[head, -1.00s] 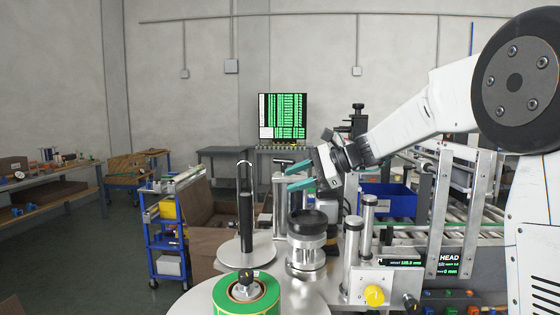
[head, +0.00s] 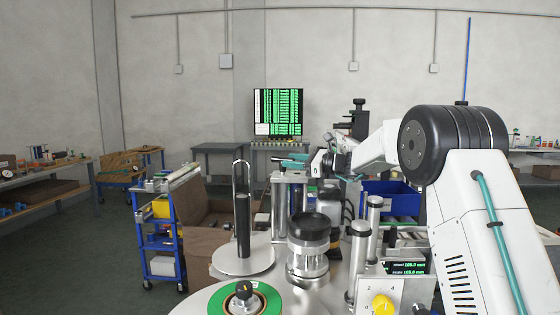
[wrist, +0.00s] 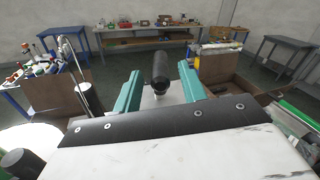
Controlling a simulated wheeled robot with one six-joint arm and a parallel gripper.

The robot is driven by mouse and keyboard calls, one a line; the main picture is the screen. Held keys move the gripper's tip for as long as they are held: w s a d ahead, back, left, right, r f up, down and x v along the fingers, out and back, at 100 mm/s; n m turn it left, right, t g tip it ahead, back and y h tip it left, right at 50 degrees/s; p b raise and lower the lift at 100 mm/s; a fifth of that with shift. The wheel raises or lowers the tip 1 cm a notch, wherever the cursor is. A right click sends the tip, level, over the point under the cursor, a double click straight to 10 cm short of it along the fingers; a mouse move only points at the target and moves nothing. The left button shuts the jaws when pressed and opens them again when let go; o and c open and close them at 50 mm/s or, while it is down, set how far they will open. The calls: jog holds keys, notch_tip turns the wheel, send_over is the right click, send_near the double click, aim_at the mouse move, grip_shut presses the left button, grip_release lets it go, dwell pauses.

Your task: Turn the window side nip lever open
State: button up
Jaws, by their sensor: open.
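My gripper (head: 279,161) is open, with its teal fingers over the far part of the labeller, by the silver post (head: 289,205). In the wrist view a black cylindrical grip (wrist: 160,72), seen nearly end on, stands between the two spread fingers. It looks like the nip lever's handle. There are gaps on both sides, and I see no finger touching it. In the head view the fingers and wrist hide most of the lever. No label shows which side it belongs to.
A black-capped roller (head: 309,227) and slim posts (head: 374,222) stand close in front of the wrist. A round plate with a black spindle (head: 244,225) is to the left. The green label roll (head: 243,299) and yellow knob (head: 383,305) are nearer.

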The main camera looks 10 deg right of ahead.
aim_at(275, 159)
jog(key=shift+x, duration=2.4)
jog(key=shift+c, duration=0.2)
grip_shut()
jog(key=n+g+y, duration=0.2)
jog(key=g, duration=0.1)
jog(key=shift+n, duration=0.3)
jog(key=shift+s+n+g+y, duration=0.15)
jog(key=shift+n+g+y, duration=0.35)
jog(key=shift+n+g, duration=0.85)
jog(key=shift+m+g, duration=0.35)
jog(key=shift+o, duration=0.2)
grip_release()
